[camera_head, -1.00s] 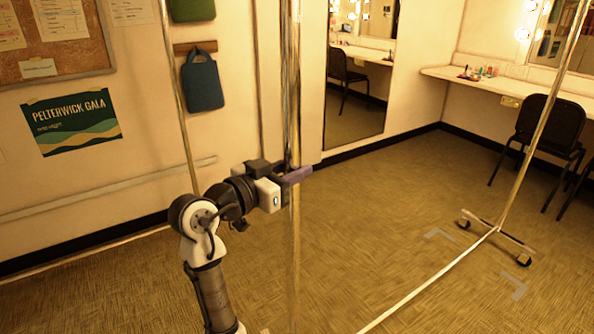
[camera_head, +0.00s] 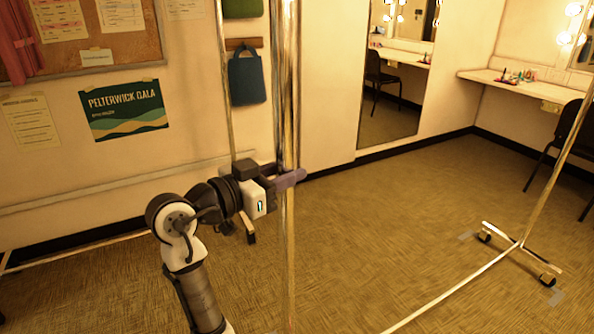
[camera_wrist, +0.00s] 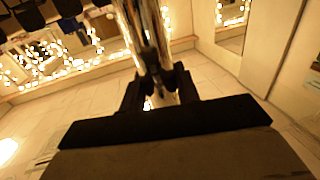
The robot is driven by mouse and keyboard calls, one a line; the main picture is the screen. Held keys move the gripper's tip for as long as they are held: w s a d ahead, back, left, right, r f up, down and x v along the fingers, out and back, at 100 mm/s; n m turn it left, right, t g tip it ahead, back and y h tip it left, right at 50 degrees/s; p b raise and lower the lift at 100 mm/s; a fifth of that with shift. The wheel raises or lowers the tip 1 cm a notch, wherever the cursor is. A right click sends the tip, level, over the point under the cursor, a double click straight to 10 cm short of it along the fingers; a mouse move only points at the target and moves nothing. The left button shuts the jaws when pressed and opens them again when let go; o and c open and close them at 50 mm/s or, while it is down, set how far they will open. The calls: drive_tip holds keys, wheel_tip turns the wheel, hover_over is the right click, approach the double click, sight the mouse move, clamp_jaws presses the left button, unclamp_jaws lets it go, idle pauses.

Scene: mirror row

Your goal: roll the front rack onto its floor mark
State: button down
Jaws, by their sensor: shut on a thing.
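The front rack is a metal frame on casters. Its near upright (camera_head: 289,100) is a shiny post in front of me, and my gripper (camera_head: 290,179) is shut on it at mid-height. The post also shows between the jaws in the wrist view (camera_wrist: 146,40). The rack's low rail (camera_head: 455,287) runs right to its far foot, with two casters (camera_head: 547,279). Grey tape corners of the floor mark (camera_head: 556,297) lie close beside these casters, one (camera_head: 467,236) just left of the farther caster. The near foot is out of view.
Another upright (camera_head: 226,90) stands behind on the left, with a pale rail (camera_head: 80,246) low beside the wall. A wall mirror (camera_head: 395,70), a make-up counter (camera_head: 520,82) and a dark chair (camera_head: 570,130) stand at the back. The middle floor is open.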

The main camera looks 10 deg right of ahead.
drive_tip(key=shift+v, duration=1)
drive_tip(key=shift+w+a, duration=0.1)
drive_tip(key=shift+w, duration=0.05)
drive_tip(key=c, duration=1.1)
unclamp_jaws()
drive_tip(key=b+v, duration=0.2)
drive_tip(key=v, duration=1.1)
drive_tip(key=shift+s+a, duration=0.25)
drive_tip(key=shift+a, duration=0.05)
